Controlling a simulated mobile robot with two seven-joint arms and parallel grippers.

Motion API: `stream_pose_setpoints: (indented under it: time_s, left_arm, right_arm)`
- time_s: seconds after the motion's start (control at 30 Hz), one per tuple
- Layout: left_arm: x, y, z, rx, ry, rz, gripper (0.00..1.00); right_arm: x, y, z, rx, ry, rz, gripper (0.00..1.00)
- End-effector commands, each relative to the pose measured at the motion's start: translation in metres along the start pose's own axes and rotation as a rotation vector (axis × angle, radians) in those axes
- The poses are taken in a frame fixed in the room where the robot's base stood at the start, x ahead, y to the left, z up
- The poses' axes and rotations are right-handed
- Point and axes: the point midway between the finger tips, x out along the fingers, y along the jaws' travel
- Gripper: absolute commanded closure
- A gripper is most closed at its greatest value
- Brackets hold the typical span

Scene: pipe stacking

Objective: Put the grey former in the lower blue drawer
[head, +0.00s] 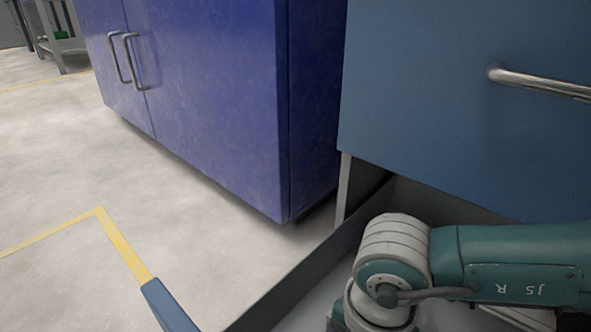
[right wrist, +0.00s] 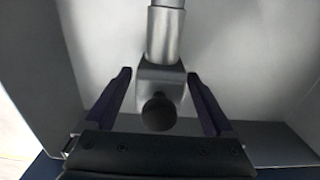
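The grey former (right wrist: 165,40) lies inside an open drawer in the right wrist view, with a shiny metal shaft, a squarer block and a round black knob. My right gripper (right wrist: 158,76) has its two dark purple fingers spread, one on each side of the former's block, with what looks like a small gap at each finger. The lower blue drawer (head: 285,285) stands pulled out in the head view, with grey walls and a blue front edge at lower left. My teal right arm reaches down into it. The former is hidden in the head view. My left gripper is out of view.
A closed upper blue drawer (head: 450,110) with a metal handle (head: 540,84) overhangs the open one. A purple-blue cabinet (head: 215,90) with two handles stands behind to the left. The pale floor (head: 60,165) with a yellow line (head: 122,245) is clear at left.

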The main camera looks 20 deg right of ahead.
Motion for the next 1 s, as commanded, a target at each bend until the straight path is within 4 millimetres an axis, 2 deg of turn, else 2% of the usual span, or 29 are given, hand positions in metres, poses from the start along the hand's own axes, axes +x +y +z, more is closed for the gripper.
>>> stream_pose_setpoints:
  time_s: [0.27,0.37,0.47,0.8,1.0]
  left_arm:
    - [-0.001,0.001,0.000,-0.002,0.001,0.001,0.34]
    - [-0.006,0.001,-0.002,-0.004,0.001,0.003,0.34]
    - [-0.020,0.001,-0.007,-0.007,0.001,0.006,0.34]
    - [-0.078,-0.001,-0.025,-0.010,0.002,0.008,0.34]
    - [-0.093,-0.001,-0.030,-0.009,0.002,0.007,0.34]
  right_arm:
    - [-0.001,0.000,0.000,0.000,0.000,0.000,0.05]
    - [-0.008,0.000,0.000,0.000,0.000,-0.001,0.05]
    - [-0.024,0.000,0.000,-0.001,0.000,0.000,0.05]
    - [-0.098,0.000,0.000,0.000,0.000,0.001,0.05]
    - [-0.121,0.000,0.000,0.000,0.000,0.000,0.05]
